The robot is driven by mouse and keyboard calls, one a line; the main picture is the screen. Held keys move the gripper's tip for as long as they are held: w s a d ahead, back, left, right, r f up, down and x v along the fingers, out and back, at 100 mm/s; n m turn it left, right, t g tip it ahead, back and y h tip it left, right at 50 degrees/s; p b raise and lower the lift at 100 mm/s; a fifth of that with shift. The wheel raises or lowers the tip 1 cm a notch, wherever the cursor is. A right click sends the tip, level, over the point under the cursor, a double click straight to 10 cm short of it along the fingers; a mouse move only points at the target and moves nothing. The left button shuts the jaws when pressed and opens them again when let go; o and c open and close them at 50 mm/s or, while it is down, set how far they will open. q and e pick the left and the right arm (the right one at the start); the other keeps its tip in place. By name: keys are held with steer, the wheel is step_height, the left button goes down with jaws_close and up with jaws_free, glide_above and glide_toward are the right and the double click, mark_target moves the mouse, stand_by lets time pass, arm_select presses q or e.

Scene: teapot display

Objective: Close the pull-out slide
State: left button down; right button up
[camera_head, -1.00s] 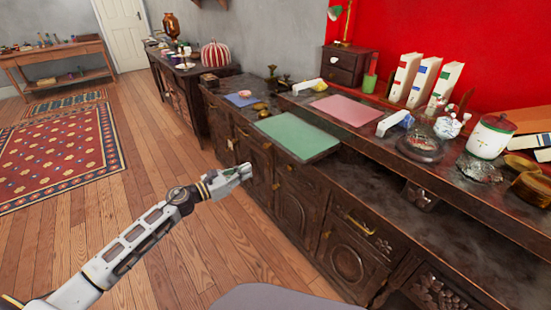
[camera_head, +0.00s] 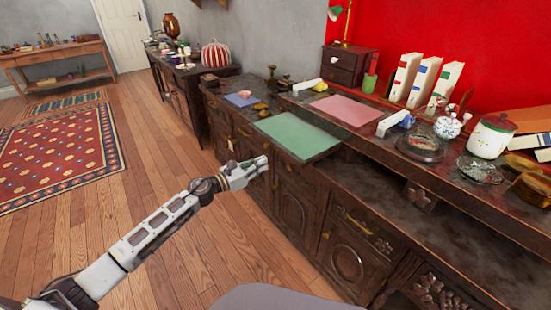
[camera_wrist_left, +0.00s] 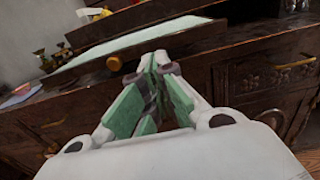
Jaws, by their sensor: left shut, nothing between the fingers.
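The pull-out slide (camera_head: 298,137) is a flat board with a green top. It juts out from the dark carved cabinet in the head view. In the left wrist view the slide (camera_wrist_left: 135,40) lies just beyond the fingertips, with a round brass knob (camera_wrist_left: 115,64) on its front edge. My left gripper (camera_head: 264,162) is shut and empty, in front of and slightly below the slide's front edge. It also shows in the left wrist view (camera_wrist_left: 158,62), its fingertips close to the edge; I cannot tell whether they touch. My right gripper is not in view.
A pink pad (camera_head: 346,110) lies on the cabinet top behind the slide. White binders (camera_head: 423,82), a lidded white pot (camera_head: 491,137) and a glass dish (camera_head: 420,147) stand along the back and right. The wooden floor (camera_head: 160,200) left of the cabinet is open.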

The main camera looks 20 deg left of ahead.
mark_target(310, 141)
arm_select(q)
steer(key=x, duration=0.7)
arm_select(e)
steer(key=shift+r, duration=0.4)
arm_select(q)
steer(key=shift+w+d, duration=0.1)
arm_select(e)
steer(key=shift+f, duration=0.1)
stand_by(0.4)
